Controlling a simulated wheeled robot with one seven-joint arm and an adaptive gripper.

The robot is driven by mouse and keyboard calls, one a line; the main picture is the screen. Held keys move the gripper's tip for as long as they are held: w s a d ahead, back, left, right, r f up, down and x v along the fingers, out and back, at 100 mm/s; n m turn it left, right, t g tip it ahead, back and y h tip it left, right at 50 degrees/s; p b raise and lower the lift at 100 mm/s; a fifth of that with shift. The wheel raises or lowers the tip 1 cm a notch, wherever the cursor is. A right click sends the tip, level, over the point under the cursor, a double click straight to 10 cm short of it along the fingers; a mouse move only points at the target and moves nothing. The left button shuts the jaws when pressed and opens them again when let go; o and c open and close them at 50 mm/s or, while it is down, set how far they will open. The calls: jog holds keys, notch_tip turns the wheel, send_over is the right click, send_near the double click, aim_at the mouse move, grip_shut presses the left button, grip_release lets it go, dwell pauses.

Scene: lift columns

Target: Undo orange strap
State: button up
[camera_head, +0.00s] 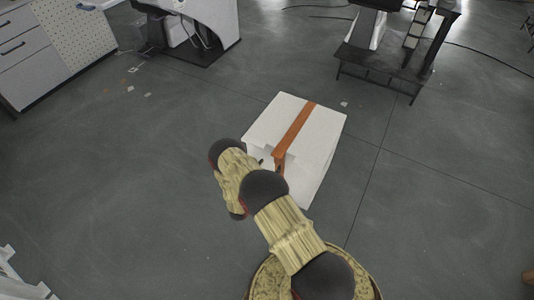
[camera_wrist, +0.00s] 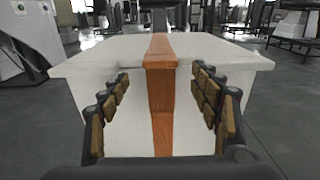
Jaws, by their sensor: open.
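The orange strap (camera_head: 295,131) runs over the top of a white box and down its near side. In the wrist view the strap (camera_wrist: 160,95) crosses the box top and hangs over the front edge, a short way ahead of and between my fingers. The white box (camera_head: 322,135) stands on the floor; its front face (camera_wrist: 130,125) fills the middle of the wrist view. My gripper (camera_wrist: 158,85) is open, with one finger on each side of the strap and clear space between. In the head view my arm hides part of the box's near side and the gripper.
Grey floor (camera_head: 430,220) is clear around the box. A drawer cabinet (camera_head: 45,50) stands at the far left. A white machine (camera_head: 205,25) stands at the back, and a dark stand (camera_head: 385,65) at the back right.

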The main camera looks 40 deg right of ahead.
aim_at(276, 157)
jog(key=x, duration=0.2)
jog(key=b+x, duration=0.1)
jog(key=x, duration=0.2)
jog(key=b+x, duration=0.1)
jog(key=x, duration=0.1)
jog(key=shift+w+d+r, duration=0.15)
jog(key=shift+d+r, duration=0.25)
jog(key=shift+c, duration=1.1)
grip_shut()
jog(key=shift+a, duration=0.1)
